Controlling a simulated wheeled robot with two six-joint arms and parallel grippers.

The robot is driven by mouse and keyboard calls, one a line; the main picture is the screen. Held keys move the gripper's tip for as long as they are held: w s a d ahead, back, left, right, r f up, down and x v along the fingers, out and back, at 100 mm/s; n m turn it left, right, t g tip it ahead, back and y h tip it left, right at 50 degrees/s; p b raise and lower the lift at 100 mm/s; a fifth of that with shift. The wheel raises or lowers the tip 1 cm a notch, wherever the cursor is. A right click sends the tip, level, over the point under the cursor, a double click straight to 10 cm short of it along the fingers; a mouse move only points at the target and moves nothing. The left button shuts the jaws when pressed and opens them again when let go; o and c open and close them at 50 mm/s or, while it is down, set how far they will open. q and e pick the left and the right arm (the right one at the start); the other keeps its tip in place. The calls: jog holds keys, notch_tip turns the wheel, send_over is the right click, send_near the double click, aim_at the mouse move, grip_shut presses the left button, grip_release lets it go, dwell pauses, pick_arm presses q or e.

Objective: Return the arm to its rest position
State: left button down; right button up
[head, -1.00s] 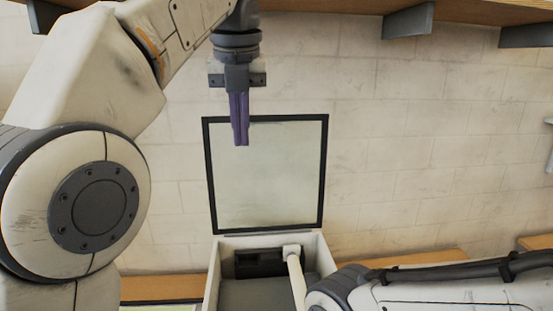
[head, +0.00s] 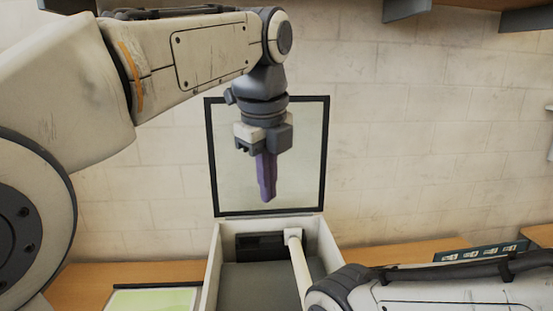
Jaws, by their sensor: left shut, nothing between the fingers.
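My left arm comes in from the left, and its gripper (head: 268,198) points down with its purple fingers shut and empty. It hangs in front of the raised lid (head: 305,180) of the laminator, above the machine's body. The laminator (head: 212,268) is a white box with a dark inside, and a pale bar slants over its right part. My right arm crosses the lower right, but its gripper is not in view.
A wooden counter (head: 85,283) runs along the wall on both sides of the laminator. A green sheet or panel (head: 150,300) lies at the lower left. A dark patterned strip (head: 475,253) lies at the right. Shelf brackets (head: 405,8) hang at the top.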

pick_arm(q)
jog(key=s+a+f+n+b, duration=0.1)
jog(key=s+f+n+b, duration=0.3)
jog(key=f, duration=0.8)
jog(key=s+a+f+n+g+b, duration=0.1)
jog(key=s+f+n+b, duration=0.3)
jog(key=s+f+n, duration=0.5)
jog(key=s+a+f+n+g+b, duration=0.1)
jog(key=s+f+n+b, duration=0.3)
jog(key=f, duration=1.3)
jog(key=s+n, duration=0.3)
jog(key=shift+s+a+f+h, duration=0.15)
jog(key=shift+s+a+h, duration=0.05)
jog(key=shift+s+h, duration=0.1)
jog(key=shift+s, duration=0.1)
